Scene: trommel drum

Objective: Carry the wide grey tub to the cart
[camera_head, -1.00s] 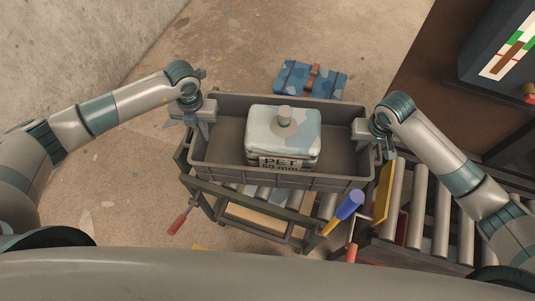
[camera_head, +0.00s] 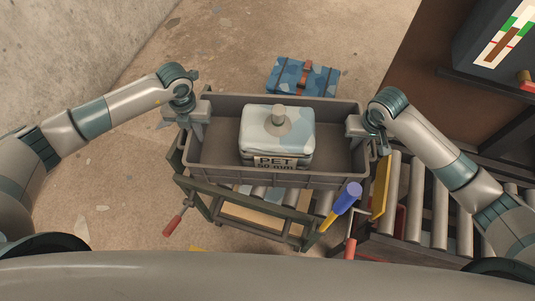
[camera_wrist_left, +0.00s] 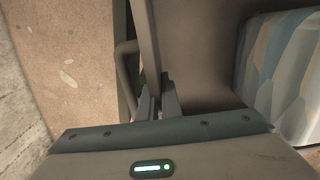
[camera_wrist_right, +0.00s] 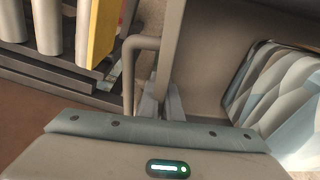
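The wide grey tub (camera_head: 212,158) is in the middle of the head view, above the dark green cart frame (camera_head: 236,204) with rollers. I cannot tell whether it touches the cart. A camouflage-patterned block labelled PET (camera_head: 277,135) sits inside the tub. My left gripper (camera_head: 199,122) is at the tub's left end wall. In the left wrist view its fingers (camera_wrist_left: 158,98) straddle the wall (camera_wrist_left: 145,45). My right gripper (camera_head: 366,135) is at the right end wall. In the right wrist view its fingers (camera_wrist_right: 163,103) straddle that wall (camera_wrist_right: 168,45). Both look shut on the tub.
A roller conveyor (camera_head: 440,210) with a yellow plate (camera_head: 380,186) stands close at the right. A blue patterned case (camera_head: 302,76) lies on the floor beyond. Floor is clear at left.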

